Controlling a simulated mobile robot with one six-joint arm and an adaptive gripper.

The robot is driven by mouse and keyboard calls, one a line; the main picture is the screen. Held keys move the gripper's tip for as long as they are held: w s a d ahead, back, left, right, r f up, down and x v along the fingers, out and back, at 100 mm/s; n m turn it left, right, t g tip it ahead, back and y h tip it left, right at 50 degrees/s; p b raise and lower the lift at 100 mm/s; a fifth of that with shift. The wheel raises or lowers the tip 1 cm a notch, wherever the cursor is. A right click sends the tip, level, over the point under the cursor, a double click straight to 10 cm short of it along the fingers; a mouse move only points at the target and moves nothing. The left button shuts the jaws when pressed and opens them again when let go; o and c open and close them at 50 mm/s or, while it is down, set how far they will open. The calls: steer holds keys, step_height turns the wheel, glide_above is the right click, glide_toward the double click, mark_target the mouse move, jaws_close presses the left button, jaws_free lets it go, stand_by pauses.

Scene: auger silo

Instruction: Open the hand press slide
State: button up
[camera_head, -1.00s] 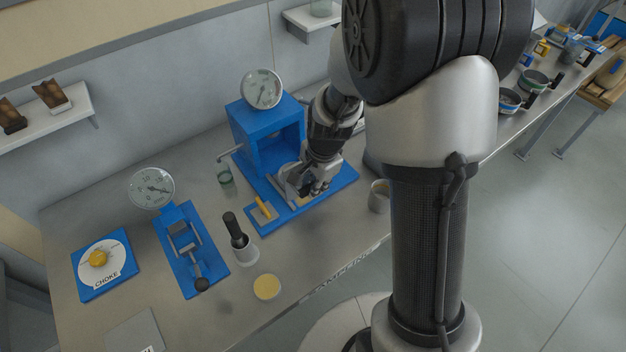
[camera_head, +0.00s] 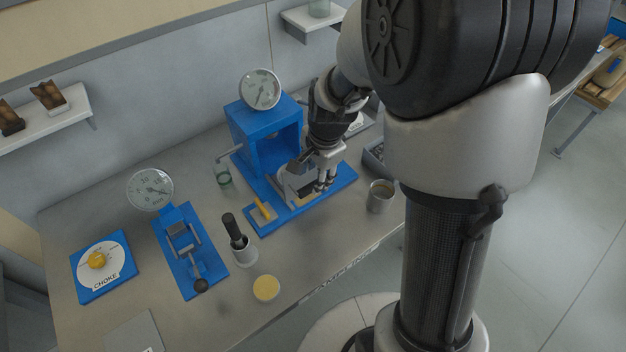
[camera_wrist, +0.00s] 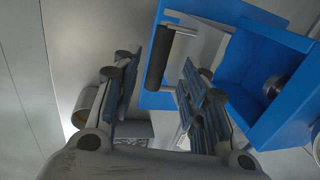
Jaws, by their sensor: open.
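The blue hand press (camera_head: 262,122) is a box with an open front on a long blue base (camera_head: 282,212), under a round gauge. It also fills the right of the wrist view (camera_wrist: 270,110). A pale metal slide part (camera_head: 297,184) shows on the base in front of the opening. In the wrist view a black bar handle (camera_wrist: 160,58) sits on a metal bracket at the press. My gripper (camera_head: 326,182) is open above the base, right of the slide part. In the wrist view its fingers (camera_wrist: 156,72) lie either side of the handle's line; contact cannot be told.
A yellow piece (camera_head: 262,209) lies at the base's front left. A metal cup (camera_head: 380,196) stands to the right. A black-handled tool in a holder (camera_head: 243,250), a yellow-topped dish (camera_head: 266,288), a second blue device (camera_head: 190,250) and a choke dial (camera_head: 103,266) stand to the left.

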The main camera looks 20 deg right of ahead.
step_height(320, 180, up, 7)
steer(key=s, duration=0.1)
steer(key=shift+s+d, duration=0.15)
steer(key=shift+d, duration=0.1)
stand_by(0.3)
steer(key=s+a+r+n+t, duration=0.1)
steer(key=s+r+n, duration=0.4)
steer(key=s, duration=0.5)
steer(key=s+a+r+n+t, duration=0.1)
steer(key=s+r+n, duration=0.4)
steer(key=s+n, duration=0.4)
steer(key=shift+s+r+t+h, duration=0.2)
steer(key=shift+s+t+h, duration=0.1)
steer(key=shift+s, duration=0.25)
steer(key=shift+a, duration=0.1)
steer(key=shift+c, duration=0.5)
